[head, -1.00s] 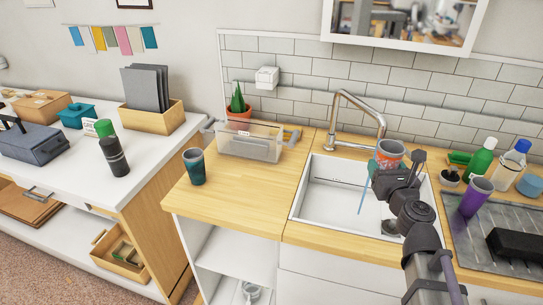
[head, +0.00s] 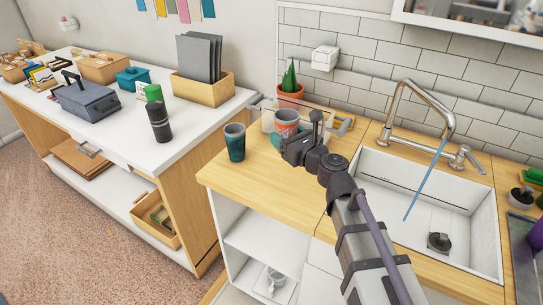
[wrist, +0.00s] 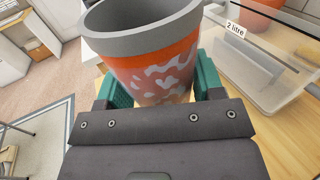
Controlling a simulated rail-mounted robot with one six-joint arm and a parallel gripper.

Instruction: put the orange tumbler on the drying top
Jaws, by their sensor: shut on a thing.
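The orange tumbler (head: 286,122) has a grey rim and pale blotches. My gripper (head: 295,146) is shut on it, above the wooden counter left of the sink. In the wrist view the tumbler (wrist: 150,70) sits between teal finger pads, mouth upward and slightly tilted. Its base is hidden, so I cannot tell its height above the wood. A grey ribbed draining surface (head: 523,262) shows in part at the right edge of the head view. The wooden counter (head: 262,185) has bare wood in front of the tumbler.
A dark teal tumbler (head: 235,142) stands on the counter just left of my gripper. A clear container (wrist: 255,75) marked "2 litre" and a potted plant (head: 290,94) are behind. The sink (head: 470,215), with its tap (head: 440,110), lies to the right.

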